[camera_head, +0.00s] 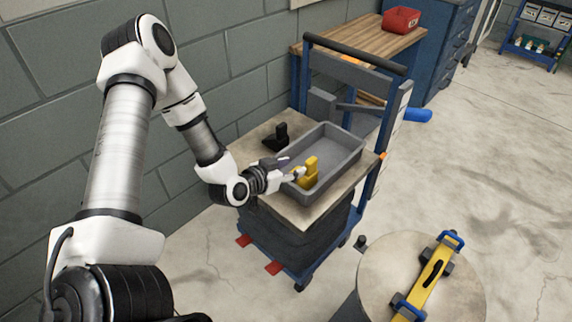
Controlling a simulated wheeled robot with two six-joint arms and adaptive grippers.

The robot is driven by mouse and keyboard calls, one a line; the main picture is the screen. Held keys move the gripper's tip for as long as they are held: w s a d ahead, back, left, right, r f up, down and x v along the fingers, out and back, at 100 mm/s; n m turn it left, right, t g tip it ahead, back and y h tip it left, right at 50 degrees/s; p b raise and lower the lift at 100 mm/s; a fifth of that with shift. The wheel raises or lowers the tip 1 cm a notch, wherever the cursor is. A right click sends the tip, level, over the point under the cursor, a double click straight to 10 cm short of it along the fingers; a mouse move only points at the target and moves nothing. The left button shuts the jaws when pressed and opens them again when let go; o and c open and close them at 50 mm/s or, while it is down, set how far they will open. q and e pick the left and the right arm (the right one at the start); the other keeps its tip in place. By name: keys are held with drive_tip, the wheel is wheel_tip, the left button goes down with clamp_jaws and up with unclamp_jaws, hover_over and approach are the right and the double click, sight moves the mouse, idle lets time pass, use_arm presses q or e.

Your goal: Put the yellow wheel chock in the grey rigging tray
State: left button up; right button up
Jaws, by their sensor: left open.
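The yellow wheel chock (309,175) is at the near-left end of the grey rigging tray (346,167). It looks to be inside the tray, close to the near wall; its underside is hidden, so I cannot tell whether it rests on the tray floor. My left gripper (292,168) is open at the tray's left edge, with its fingertips just left of the chock and very near it. I cannot tell whether a finger touches it. The rest of the tray looks empty. My right gripper is not in view.
The tray stands on a wooden-topped blue trolley (305,214). A black block-like object (277,138) sits left of the tray. A round-topped drum (386,270) at front right bears a yellow and blue tool (431,274). Floor at right is clear.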

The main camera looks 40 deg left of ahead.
use_arm(q)
drive_tip(key=s+d+f+g, duration=0.4)
drive_tip(key=s+f, duration=0.1)
drive_tip(key=s, duration=0.4)
drive_tip(key=s+d+f+g, duration=0.4)
drive_tip(key=s+f+g, duration=0.1)
drive_tip(key=s, duration=0.4)
drive_tip(key=s+d+f+n+g+y, duration=0.1)
drive_tip(key=s+d+f+g, duration=0.3)
drive_tip(key=s+f, duration=0.3)
drive_tip(key=shift+s+g, duration=0.3)
drive_tip(key=shift+s, duration=0.85)
drive_tip(key=shift+d+f, duration=0.1)
drive_tip(key=shift+f, duration=0.05)
